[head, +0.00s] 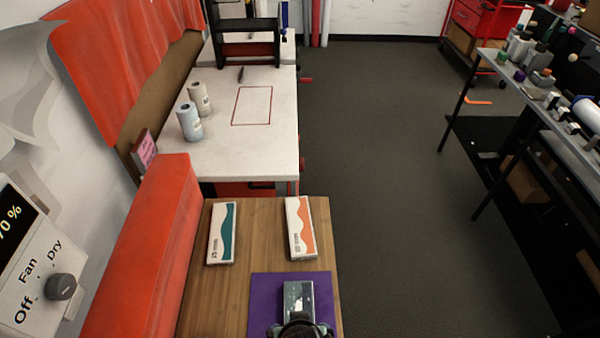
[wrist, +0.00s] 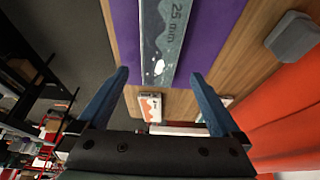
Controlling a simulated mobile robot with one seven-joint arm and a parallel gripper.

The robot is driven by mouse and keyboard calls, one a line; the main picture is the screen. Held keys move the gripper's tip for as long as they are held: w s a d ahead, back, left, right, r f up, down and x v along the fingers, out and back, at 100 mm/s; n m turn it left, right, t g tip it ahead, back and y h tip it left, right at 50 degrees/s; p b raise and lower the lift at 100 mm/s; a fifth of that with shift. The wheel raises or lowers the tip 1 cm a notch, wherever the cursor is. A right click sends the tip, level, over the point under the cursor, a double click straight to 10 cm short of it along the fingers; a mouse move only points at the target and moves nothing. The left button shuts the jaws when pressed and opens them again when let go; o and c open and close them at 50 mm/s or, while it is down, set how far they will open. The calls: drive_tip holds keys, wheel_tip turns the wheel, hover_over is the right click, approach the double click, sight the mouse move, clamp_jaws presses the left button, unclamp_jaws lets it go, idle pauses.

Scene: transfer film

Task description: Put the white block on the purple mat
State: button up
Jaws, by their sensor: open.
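The purple mat (head: 262,296) lies on the near part of a wooden table. In the wrist view the box (wrist: 163,40) shows a "25 mm" label, with purple mat (wrist: 205,30) on both sides. My gripper (head: 303,330) is over the box's near end in the head view, hiding part of it. In the wrist view its fingers (wrist: 160,76) are apart, one on each side of the box, with gaps visible. Contact between box and mat cannot be seen clearly.
A teal and white box (head: 222,233) and an orange and white box (head: 300,228) lie on the wooden table (head: 262,220) beyond the mat. An orange padded barrier (head: 150,260) runs along the left. A white table (head: 255,150) with two rolls stands beyond.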

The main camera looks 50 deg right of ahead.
drive_tip(key=w+a+r+n+t, duration=0.2)
drive_tip(key=w+r+t, duration=0.2)
drive_tip(key=w+r, duration=0.55)
drive_tip(key=w+a+r+n+t+h, duration=0.15)
drive_tip(key=w+r+t, duration=0.35)
drive_tip(key=r, duration=1)
drive_tip(key=w+a+r+n+t, duration=0.2)
drive_tip(key=w+a+r+t, duration=0.15)
drive_tip(key=w+r, duration=0.6)
drive_tip(key=s+a+r+n+t+y, duration=0.1)
drive_tip(key=s+a+r+t, duration=0.2)
drive_tip(key=r, duration=0.8)
drive_tip(key=s+a+r+n+t+y, duration=0.2)
drive_tip(key=s+a+r+t, duration=0.2)
drive_tip(key=r, duration=0.7)
drive_tip(key=s+a+r+n+t+y, duration=0.1)
drive_tip(key=s+a+r+t, duration=0.3)
drive_tip(key=r, duration=0.7)
drive_tip(key=shift+s+a+t+y, duration=0.15)
drive_tip(key=shift+s+t+y, duration=0.3)
drive_tip(key=shift+s, duration=0.05)
